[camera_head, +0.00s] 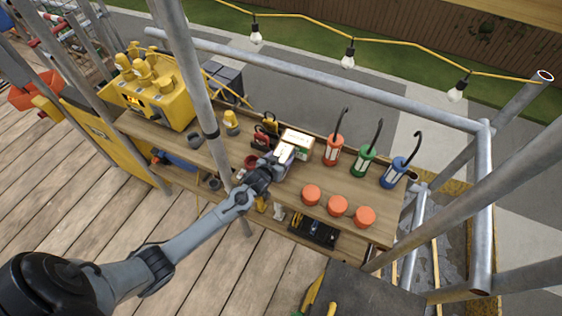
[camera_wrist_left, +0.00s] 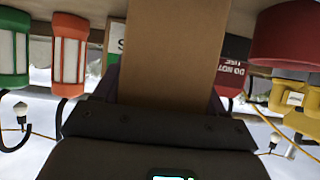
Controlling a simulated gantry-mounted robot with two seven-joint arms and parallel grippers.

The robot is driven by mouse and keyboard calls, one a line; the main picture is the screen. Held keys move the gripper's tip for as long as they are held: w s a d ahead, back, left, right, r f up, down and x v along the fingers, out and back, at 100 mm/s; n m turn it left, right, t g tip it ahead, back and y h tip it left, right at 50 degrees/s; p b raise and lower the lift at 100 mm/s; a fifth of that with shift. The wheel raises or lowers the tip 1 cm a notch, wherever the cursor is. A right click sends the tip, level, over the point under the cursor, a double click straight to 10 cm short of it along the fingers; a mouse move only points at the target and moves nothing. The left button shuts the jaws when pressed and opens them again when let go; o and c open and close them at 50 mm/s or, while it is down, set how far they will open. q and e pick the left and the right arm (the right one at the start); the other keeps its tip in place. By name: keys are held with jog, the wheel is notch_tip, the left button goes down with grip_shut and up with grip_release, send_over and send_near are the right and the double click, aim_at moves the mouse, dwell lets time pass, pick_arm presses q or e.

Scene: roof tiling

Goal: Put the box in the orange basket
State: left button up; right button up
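The box (camera_wrist_left: 168,50) shows a plain brown cardboard side in the left wrist view, close to the palm. In the head view its pale, labelled top (camera_head: 285,152) is partly covered by my gripper. My left gripper (camera_head: 278,164) is over the wooden shelf, its purple fingers along both sides of the box with no clear gap; it also shows in the left wrist view (camera_wrist_left: 165,100). Whether the box touches the shelf is hidden. The orange basket (camera_head: 35,91) is at the far left of the head view, well away from the gripper. My right gripper is out of view.
A white-and-green item (camera_head: 299,141) stands beside the box. Red (camera_head: 333,150), green (camera_head: 363,161) and blue (camera_head: 394,173) lanterns stand to the right, with orange round pieces (camera_head: 337,205) in front. A scaffold pole (camera_head: 200,85) rises between the box and the basket.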

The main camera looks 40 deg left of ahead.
pick_arm(q)
jog(key=shift+r, duration=0.1)
jog(key=c, duration=0.9)
jog(key=shift+c, duration=0.2)
